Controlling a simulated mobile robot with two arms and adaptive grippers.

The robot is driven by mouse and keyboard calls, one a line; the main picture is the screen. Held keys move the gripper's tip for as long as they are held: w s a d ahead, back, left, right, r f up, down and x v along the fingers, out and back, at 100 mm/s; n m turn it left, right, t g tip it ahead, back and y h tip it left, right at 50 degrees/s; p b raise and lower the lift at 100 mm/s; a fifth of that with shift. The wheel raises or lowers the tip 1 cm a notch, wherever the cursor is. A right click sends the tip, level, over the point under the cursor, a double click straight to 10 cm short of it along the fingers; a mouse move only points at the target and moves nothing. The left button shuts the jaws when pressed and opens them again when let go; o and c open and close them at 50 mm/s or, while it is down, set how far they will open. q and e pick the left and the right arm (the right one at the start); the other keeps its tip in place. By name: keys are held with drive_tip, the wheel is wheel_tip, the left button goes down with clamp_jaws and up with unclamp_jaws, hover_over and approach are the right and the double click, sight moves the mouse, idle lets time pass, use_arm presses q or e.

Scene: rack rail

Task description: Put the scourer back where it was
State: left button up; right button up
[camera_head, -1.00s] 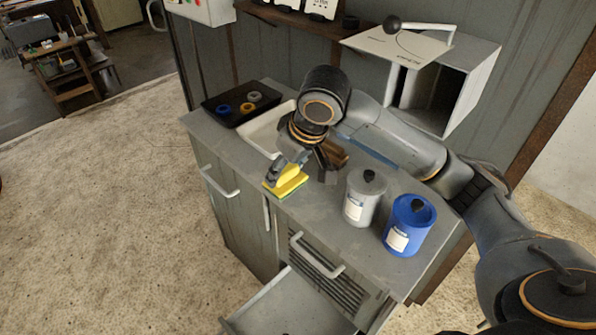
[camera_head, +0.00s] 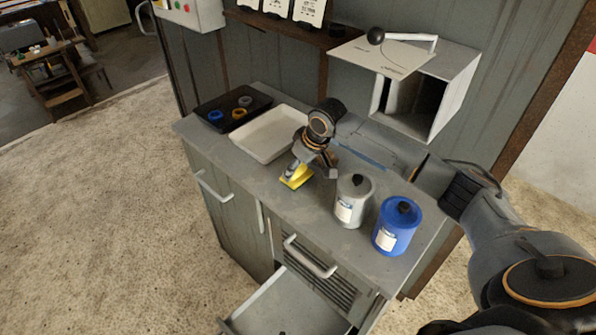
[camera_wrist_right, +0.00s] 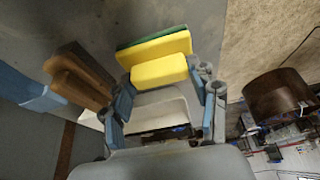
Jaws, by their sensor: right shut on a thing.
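The yellow scourer with a green layer (camera_wrist_right: 158,62) is between the fingers of my right gripper (camera_wrist_right: 164,84) in the right wrist view. In the head view the scourer (camera_head: 297,178) shows as a yellow patch under my right gripper (camera_head: 303,168), over the grey counter (camera_head: 300,215) near its front edge. The gripper is shut on it. I cannot tell whether the scourer touches the counter. Its green layer is mostly hidden in the head view. My left gripper is not in view.
A white tray (camera_head: 257,149) and a black tray (camera_head: 216,122) with coloured rings lie left of the gripper. A grey canister (camera_head: 352,207) and a blue canister (camera_head: 397,233) stand right. A drawer (camera_head: 262,303) is open below. A wall box (camera_head: 462,95) hangs behind.

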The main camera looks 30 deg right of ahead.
wheel_tip(320, 180, down, 2)
drive_tip(key=shift+s+p, duration=0.1)
drive_tip(key=shift+p, duration=0.2)
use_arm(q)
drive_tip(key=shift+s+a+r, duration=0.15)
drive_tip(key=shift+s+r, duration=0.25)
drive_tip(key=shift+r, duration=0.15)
use_arm(e)
drive_tip(key=shift+f, duration=0.15)
drive_tip(key=o, duration=1.3)
drive_tip(key=shift+f, duration=0.1)
use_arm(q)
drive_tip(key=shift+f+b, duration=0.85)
drive_tip(key=shift+b, duration=0.05)
use_arm(e)
drive_tip(key=v, duration=1.2)
